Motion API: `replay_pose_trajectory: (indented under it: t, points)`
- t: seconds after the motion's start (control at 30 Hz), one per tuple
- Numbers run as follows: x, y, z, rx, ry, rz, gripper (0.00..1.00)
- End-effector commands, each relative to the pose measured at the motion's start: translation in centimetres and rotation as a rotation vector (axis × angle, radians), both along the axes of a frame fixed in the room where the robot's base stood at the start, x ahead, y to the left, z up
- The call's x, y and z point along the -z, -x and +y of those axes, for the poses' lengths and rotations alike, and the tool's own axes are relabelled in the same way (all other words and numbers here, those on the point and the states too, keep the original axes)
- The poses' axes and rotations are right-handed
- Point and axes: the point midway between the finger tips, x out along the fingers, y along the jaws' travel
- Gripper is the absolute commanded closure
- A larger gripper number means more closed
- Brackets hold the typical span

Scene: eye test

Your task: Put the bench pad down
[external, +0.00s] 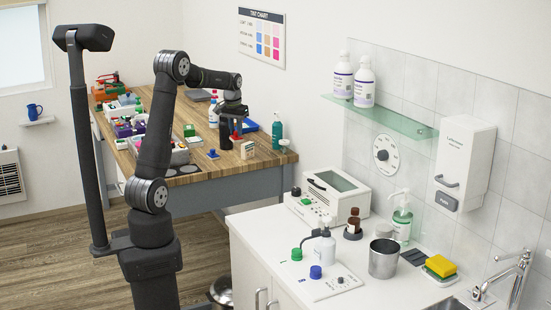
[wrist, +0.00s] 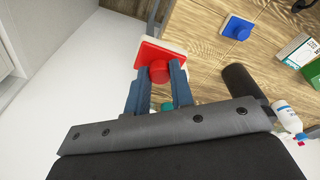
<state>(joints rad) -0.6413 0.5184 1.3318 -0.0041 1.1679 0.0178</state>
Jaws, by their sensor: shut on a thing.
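The bench pad appears to be the red pad with a round red knob and a pale edge (wrist: 150,52); it also shows in the external view (external: 236,136). My gripper (wrist: 159,78) is shut on the knob, one finger on each side. In the external view my gripper (external: 236,118) is over the right part of the wooden bench (external: 193,171), with the pad below it. The pad looks held above the bench top; the exact gap cannot be told. Its underside is hidden.
A similar blue pad (external: 213,154) lies on the bench nearby. A dark cylinder (external: 225,132), a green and white box (external: 246,148) and a teal pump bottle (external: 277,131) stand close. Trays and tools crowd the bench's left side. Bare wood shows near the front edge.

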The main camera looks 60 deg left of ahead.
Motion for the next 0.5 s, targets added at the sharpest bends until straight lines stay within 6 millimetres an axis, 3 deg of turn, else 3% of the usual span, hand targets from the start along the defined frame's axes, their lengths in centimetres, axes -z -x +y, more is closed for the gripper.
replay_pose_trajectory:
  t: [0.2,0.5]
  points:
    - [-1.9,-2.9,6.6,-0.060,-0.001,-0.006,1.00]
    - [-3.9,-4.8,14.8,-0.140,-0.001,-0.012,1.00]
